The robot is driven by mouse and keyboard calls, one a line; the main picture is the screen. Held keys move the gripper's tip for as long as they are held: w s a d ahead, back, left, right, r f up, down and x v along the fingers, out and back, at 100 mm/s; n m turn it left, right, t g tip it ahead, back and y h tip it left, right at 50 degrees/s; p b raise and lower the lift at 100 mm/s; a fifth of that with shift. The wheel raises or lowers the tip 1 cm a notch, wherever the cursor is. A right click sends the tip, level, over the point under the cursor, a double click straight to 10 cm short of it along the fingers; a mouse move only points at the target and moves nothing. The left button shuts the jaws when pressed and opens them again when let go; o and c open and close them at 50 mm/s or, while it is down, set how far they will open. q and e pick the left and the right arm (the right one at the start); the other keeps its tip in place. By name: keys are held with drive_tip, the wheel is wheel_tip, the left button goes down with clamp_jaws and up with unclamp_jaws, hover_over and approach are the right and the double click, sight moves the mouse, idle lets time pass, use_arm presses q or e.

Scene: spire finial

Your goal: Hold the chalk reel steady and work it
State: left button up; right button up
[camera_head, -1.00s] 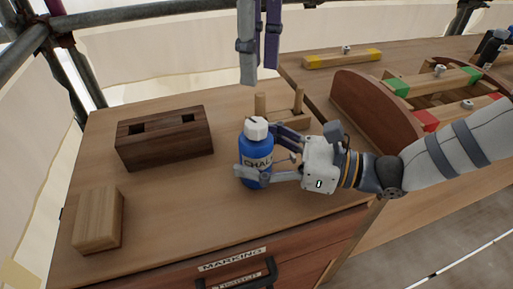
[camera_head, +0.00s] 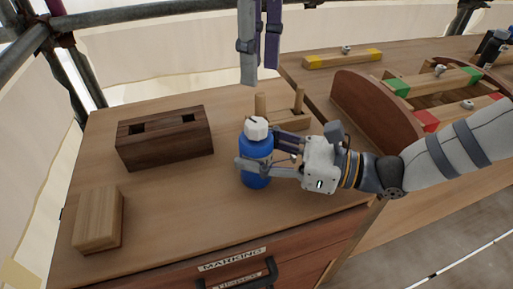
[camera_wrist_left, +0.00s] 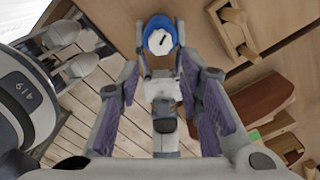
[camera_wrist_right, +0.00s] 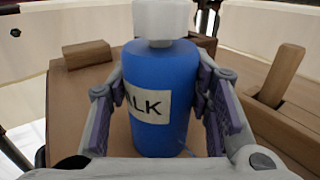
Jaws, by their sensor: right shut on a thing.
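The chalk reel is a blue bottle (camera_head: 256,150) with a white cap (camera_head: 256,128), standing upright on the bench top. My right gripper (camera_head: 257,168) is shut on it from the right, one finger across its near side. In the right wrist view the reel (camera_wrist_right: 155,95) sits between both fingers, its label partly showing "ALK". My left gripper (camera_head: 258,75) points down above and behind the reel, apart from it. In the left wrist view its fingers (camera_wrist_left: 165,75) are spread, with nothing held, and the reel's cap (camera_wrist_left: 160,41) shows beyond them.
A dark wooden block with two holes (camera_head: 165,138) and a pale wooden block (camera_head: 98,220) stand on the left. A pegged wooden piece (camera_head: 292,118) is behind the reel. A curved rack with coloured bars (camera_head: 375,110) is at the right.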

sight(256, 122)
idle(0.3)
use_arm(q)
drive_tip(key=o, duration=0.3)
drive_tip(key=shift+o, duration=0.4)
drive_tip(key=n, duration=0.6)
drive_tip(key=shift+r+n, duration=0.15)
drive_tip(key=shift+n, duration=0.15)
wheel_tip(256, 122, down, 10)
drive_tip(key=n, duration=2.6)
drive_tip(key=shift+f+n, duration=0.2)
drive_tip(key=shift+n, duration=0.1)
